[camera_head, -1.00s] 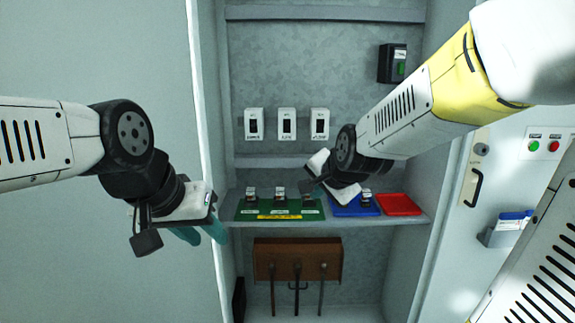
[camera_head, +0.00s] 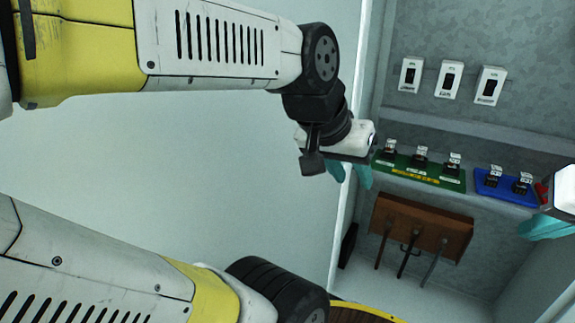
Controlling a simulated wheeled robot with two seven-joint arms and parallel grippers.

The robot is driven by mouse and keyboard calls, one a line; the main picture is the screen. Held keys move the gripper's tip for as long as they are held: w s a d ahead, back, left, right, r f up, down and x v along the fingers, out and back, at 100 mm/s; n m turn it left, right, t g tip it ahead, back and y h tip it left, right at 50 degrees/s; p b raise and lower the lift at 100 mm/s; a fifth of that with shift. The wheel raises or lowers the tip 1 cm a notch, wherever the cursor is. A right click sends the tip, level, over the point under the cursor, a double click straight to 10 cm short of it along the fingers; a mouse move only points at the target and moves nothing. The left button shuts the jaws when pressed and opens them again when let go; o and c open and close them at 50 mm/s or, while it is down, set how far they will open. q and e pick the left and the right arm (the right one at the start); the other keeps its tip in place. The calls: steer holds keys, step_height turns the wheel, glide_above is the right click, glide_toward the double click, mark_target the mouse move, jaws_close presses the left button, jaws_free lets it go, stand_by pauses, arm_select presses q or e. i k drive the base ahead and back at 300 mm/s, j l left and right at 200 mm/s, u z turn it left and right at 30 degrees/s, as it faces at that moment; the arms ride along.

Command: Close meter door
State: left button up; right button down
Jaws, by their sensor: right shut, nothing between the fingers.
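A large pale flat panel (camera_head: 210,160), which looks like the meter door, fills the left and middle of the view. Its white edge (camera_head: 369,60) runs down beside the cabinet interior. My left gripper (camera_head: 350,174) is at this edge, left of the green tray. Its teal fingers show apart, one on either side of the white edge; whether they grip it I cannot tell. My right gripper (camera_head: 547,226) is at the right picture edge, in front of the shelf. It is shut and empty, and partly out of view.
In the cabinet, a shelf bears a green tray (camera_head: 440,177) and a blue tray (camera_head: 486,190) with small devices. Three white switches (camera_head: 447,80) are on the back wall. Below hangs a brown board (camera_head: 425,228) with several levers. A red tray (camera_head: 541,192) is mostly hidden.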

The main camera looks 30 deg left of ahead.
mark_target(213, 178)
steer(key=k+l, duration=0.1)
steer(key=k, duration=0.25)
steer(key=k+l+z, duration=0.15)
steer(key=k, duration=0.25)
steer(key=k+l, duration=0.15)
steer(key=k, duration=0.2)
steer(key=k+j+z, duration=0.2)
steer(key=k+j, duration=0.2)
steer(key=k+j+z, duration=0.15)
steer(key=k+j, duration=0.15)
steer(key=k, duration=0.15)
steer(key=k+j, duration=0.1)
steer(key=j, duration=0.3)
steer(key=j+z, duration=0.15)
steer(key=j, duration=0.25)
steer(key=k+j, duration=0.15)
steer(key=j, duration=0.2)
steer(key=k+j+z, duration=0.15)
steer(key=j, duration=0.6)
steer(key=j+z, duration=0.2)
steer(key=j, duration=1.15)
steer(key=k+l+z, duration=0.2)
steer(key=k, duration=0.15)
steer(key=i, duration=0.5)
